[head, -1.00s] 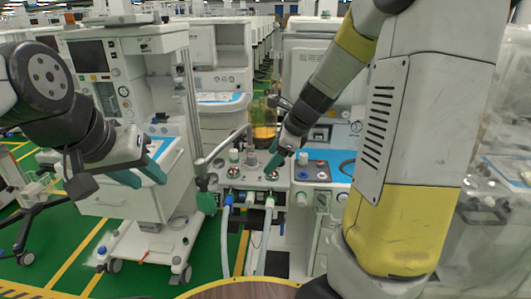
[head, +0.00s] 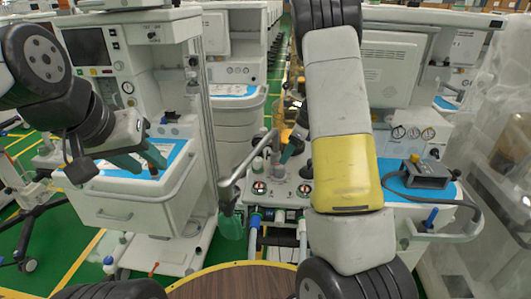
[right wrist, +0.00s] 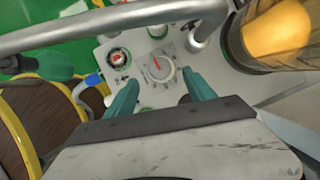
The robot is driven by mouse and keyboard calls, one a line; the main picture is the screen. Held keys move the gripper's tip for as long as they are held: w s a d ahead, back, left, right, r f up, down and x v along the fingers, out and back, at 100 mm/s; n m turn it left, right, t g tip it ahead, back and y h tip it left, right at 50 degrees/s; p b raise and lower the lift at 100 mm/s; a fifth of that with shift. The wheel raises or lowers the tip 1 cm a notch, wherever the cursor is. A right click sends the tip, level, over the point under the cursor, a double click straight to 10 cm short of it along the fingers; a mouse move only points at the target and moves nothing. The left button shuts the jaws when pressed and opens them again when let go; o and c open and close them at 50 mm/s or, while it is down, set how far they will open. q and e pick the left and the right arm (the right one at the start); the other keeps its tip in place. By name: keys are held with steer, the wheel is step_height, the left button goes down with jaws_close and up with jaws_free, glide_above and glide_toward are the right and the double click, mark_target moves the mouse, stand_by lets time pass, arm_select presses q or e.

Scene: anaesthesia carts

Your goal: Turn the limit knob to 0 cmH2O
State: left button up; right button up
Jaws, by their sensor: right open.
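The limit knob (right wrist: 158,68), a pale round dial with a red pointer and scale marks around it, sits on the grey panel in the right wrist view. The pointer leans up and slightly left; the scale numbers are too small to read. My right gripper (right wrist: 160,78) is open, its teal fingers on either side of the dial in that view, with nothing between them. In the head view the right gripper (head: 291,146) is over the cart's panel, partly hidden by my arm. My left gripper (head: 140,159) is open and empty at the left, before another cart.
A second knob (right wrist: 117,57) with a red mark is left of the dial. A grey metal tube (right wrist: 115,20) crosses above the panel, and an amber canister (right wrist: 277,35) stands at right. A grey monitor box (head: 417,173) rests on the cart's right side.

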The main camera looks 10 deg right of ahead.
mark_target(280, 165)
steer(key=x, duration=0.7)
steer(key=shift+a+f, duration=0.1)
steer(key=shift+f, duration=0.05)
steer(key=c, duration=1.4)
